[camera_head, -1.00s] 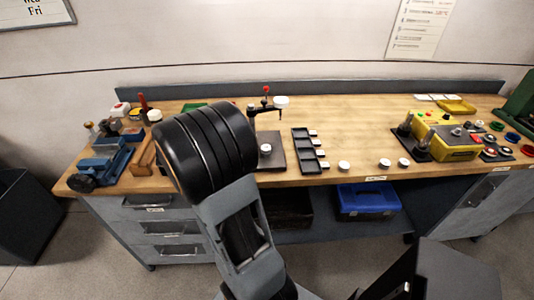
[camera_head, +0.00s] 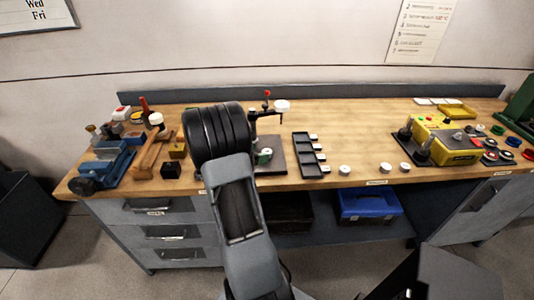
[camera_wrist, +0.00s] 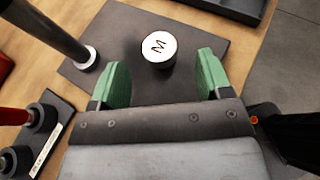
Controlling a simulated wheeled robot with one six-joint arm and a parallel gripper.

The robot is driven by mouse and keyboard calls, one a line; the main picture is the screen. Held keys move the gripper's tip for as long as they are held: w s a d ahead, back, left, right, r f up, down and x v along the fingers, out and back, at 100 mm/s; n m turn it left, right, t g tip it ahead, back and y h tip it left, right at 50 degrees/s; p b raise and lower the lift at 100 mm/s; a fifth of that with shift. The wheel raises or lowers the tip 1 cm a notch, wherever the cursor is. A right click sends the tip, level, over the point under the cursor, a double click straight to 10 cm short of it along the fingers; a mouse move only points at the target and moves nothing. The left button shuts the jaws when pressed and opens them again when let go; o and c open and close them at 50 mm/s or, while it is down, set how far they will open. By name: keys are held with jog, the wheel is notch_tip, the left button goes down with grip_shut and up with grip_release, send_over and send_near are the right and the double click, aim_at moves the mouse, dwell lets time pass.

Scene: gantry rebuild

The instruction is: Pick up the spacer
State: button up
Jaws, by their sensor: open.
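In the head view my gripper (camera_head: 263,156) is over the base plate (camera_head: 277,166) and partly hides the piece.
A dark post (camera_wrist: 52,30) rises from the plate left of the piece. A black tray (camera_head: 306,155) stands to the right of the plate. Several white-topped pieces (camera_head: 344,169) sit along the bench front. A blue vise (camera_head: 103,165) is at the left, a yellow unit (camera_head: 452,146) at the right.

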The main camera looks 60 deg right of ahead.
aim_at(267, 151)
jog(key=shift+p+x, duration=0.4)
jog(key=shift+x, duration=1.9)
jog(key=c, duration=1.1)
jog(key=shift+r, duration=0.1)
